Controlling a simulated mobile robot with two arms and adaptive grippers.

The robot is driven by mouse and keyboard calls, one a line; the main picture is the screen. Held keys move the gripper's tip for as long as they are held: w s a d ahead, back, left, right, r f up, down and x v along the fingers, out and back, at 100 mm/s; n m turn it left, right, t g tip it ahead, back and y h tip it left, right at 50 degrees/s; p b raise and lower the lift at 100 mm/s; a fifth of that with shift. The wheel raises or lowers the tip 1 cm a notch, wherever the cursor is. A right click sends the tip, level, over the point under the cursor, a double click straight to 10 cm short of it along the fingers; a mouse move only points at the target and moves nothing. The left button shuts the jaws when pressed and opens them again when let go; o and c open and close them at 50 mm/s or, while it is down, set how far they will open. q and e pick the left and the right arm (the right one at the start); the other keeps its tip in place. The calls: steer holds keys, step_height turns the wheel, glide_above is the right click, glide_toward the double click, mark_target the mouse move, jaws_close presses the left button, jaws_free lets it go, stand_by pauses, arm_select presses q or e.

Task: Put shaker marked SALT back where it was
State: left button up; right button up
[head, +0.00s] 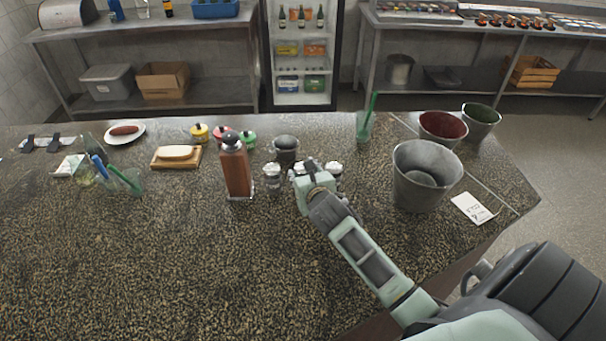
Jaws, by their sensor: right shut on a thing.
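Several small glass shakers with pale metal tops stand in a group at the middle of the dark speckled counter. One shaker (272,176) is left of my right gripper and another (334,169) is just right of it. My right gripper (305,168) is low among them and shut on a shaker that it mostly hides. The markings are too small to read, so I cannot tell which one is SALT. I cannot tell whether the held shaker touches the counter. My left gripper is not in view.
A tall wooden pepper mill (236,168) stands close on the left and a dark grey cup (286,148) behind. A large metal bucket (424,176) is to the right, beside a white card (472,208). The counter's front (190,270) is clear.

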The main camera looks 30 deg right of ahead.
steer(key=o, duration=1)
steer(key=shift+f, duration=0.1)
steer(key=shift+s, duration=0.1)
steer(key=shift+b+v, duration=0.65)
steer(key=shift+v, duration=5.35)
